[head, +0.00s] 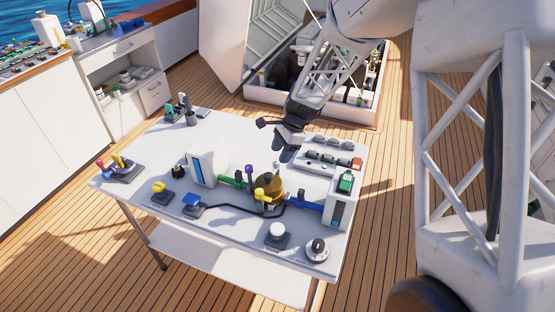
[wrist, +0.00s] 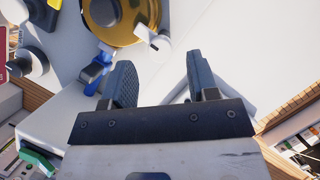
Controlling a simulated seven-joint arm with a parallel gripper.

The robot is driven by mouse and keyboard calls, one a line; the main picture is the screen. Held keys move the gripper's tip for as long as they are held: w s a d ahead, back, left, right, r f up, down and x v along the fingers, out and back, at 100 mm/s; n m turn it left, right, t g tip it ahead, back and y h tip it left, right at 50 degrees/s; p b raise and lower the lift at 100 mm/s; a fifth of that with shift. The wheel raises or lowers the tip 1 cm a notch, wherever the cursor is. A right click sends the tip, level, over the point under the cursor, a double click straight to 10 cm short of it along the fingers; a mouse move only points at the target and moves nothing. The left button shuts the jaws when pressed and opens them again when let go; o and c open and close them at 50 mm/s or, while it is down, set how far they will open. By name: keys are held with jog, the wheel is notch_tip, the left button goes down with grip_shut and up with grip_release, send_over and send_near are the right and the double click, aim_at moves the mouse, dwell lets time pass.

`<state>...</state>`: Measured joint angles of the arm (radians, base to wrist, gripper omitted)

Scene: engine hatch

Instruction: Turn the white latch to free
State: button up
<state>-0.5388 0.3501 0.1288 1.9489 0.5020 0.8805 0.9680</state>
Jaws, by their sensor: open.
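My gripper (head: 287,150) hangs over the back right part of the white table, behind the brass housing (head: 270,187). In the wrist view its two dark fingers (wrist: 160,75) are wide apart with nothing between them. The brass housing shows as a round disc (wrist: 127,28) at the top. A small white lever (wrist: 153,38), which looks like the white latch, sits at its rim, a little beyond the fingers and apart from them. I cannot make this lever out clearly in the head view.
Green and blue pipe fittings (head: 308,205) flank the housing. A white block with a green switch (head: 345,183) stands at right. A row of grey switches (head: 333,160) lies near my gripper. A white button (head: 277,230) and a dial (head: 317,250) sit at the front.

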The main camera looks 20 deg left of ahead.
aim_at(275, 168)
jog(key=shift+x, duration=1.7)
jog(key=c, duration=0.9)
